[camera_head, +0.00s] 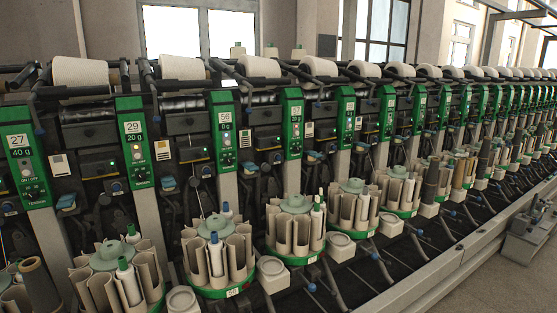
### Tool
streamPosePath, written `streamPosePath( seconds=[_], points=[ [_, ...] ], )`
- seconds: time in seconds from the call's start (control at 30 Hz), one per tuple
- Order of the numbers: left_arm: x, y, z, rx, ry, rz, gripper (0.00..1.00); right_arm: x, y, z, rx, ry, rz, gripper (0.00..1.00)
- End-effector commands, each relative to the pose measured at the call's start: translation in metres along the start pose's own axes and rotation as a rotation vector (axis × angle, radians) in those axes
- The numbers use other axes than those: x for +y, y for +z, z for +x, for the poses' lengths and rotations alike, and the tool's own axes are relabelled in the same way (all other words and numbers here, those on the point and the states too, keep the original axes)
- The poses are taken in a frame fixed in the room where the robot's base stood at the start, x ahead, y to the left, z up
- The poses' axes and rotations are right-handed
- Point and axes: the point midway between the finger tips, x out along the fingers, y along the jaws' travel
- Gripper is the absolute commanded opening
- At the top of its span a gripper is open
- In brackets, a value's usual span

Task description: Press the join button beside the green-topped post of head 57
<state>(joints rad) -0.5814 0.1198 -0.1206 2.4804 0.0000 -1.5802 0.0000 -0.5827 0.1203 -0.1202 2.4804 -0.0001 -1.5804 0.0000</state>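A row of green-fronted posts runs across the camera_head view. The post numbered 56 (225,140) is left of centre. The green post to its right (293,125) comes directly after 56 in the row; its number is too small to read for certain as 57. Small round buttons show low on its green face. Beside it on the right are a small pale panel (309,130) and a blue-topped part (314,157). I cannot tell which of these is the join button. Neither of my grippers is in view.
Posts 27 (28,160) and 29 (134,145) stand at the left. Round carriers with pale tubes, such as one below post 56 (240,291), line the front. White cones (319,66) sit along the top. A pale rail (440,265) and open floor (490,290) lie at lower right.

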Motion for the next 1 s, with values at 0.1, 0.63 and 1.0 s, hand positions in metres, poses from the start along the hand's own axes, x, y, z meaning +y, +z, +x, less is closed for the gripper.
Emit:
streamPosePath(
  seconds=[0.1, 0.63, 1.0],
  points=[
    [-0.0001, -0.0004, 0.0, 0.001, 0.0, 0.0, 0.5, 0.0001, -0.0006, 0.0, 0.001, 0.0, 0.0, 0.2],
    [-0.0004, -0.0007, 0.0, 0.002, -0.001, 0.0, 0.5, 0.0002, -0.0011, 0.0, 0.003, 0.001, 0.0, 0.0],
    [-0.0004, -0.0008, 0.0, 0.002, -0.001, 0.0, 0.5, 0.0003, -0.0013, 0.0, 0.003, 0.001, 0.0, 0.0]
  ],
)
